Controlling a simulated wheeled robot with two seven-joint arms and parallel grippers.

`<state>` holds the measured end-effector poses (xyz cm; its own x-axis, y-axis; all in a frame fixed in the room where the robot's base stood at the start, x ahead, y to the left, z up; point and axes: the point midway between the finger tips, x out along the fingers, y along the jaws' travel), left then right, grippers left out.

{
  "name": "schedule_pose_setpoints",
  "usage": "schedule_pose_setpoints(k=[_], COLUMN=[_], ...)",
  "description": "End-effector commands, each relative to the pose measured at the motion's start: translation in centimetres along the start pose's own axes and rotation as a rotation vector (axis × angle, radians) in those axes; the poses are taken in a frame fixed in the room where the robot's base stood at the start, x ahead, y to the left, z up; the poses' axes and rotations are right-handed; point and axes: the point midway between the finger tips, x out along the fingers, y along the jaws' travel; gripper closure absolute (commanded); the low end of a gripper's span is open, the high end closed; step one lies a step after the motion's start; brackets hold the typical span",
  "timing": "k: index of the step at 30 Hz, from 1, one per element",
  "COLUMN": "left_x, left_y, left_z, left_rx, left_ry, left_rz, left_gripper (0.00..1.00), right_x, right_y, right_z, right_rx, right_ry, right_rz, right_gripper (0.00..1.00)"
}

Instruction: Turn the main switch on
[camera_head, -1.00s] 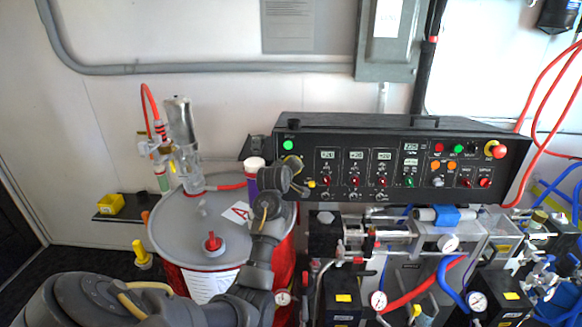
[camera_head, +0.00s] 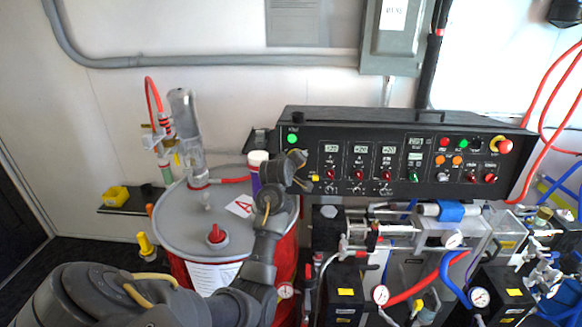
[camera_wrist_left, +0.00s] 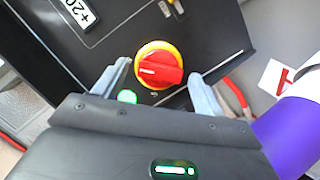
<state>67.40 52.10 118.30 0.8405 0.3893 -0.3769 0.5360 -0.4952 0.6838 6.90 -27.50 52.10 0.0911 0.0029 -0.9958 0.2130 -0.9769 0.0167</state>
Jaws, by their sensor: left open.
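The main switch, a red rotary knob on a yellow ring (camera_wrist_left: 158,66), sits on the black control panel in the left wrist view. A white mark on the knob points left in that picture. My left gripper (camera_wrist_left: 160,86) is open, with one fingertip on each side of the knob; I cannot tell whether they touch it. In the head view my left gripper (camera_head: 300,170) is at the panel's left end and mostly hides the switch; a bit of yellow (camera_head: 315,178) shows beside it. My right gripper is not in view.
A lit green lamp (camera_head: 293,139) is close to the left gripper. The control panel (camera_head: 340,132) carries several displays and knobs, with a red emergency stop (camera_head: 504,146) at its right. A grey-lidded red drum (camera_head: 180,225) and a white-and-purple cylinder (camera_head: 256,160) stand near my left arm.

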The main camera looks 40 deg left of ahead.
Motion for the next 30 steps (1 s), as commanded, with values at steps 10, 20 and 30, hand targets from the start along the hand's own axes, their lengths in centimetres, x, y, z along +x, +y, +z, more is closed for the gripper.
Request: schedule_pose_setpoints(k=[10,20,30], left_x=[-6.6,-9.8,-9.8], left_y=[-0.1,0.0,-0.1], left_z=[0.0,0.1,0.1], left_rx=[0.005,0.002,0.0], left_ry=[0.004,-0.001,-0.001], left_rz=[0.003,0.001,0.001], left_gripper=[0.29,0.29,0.29], right_x=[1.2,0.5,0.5], right_y=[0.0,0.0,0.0], right_z=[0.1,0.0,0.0], right_rx=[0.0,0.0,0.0], right_ry=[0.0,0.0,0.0], right_rz=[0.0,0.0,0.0], right_gripper=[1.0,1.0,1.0])
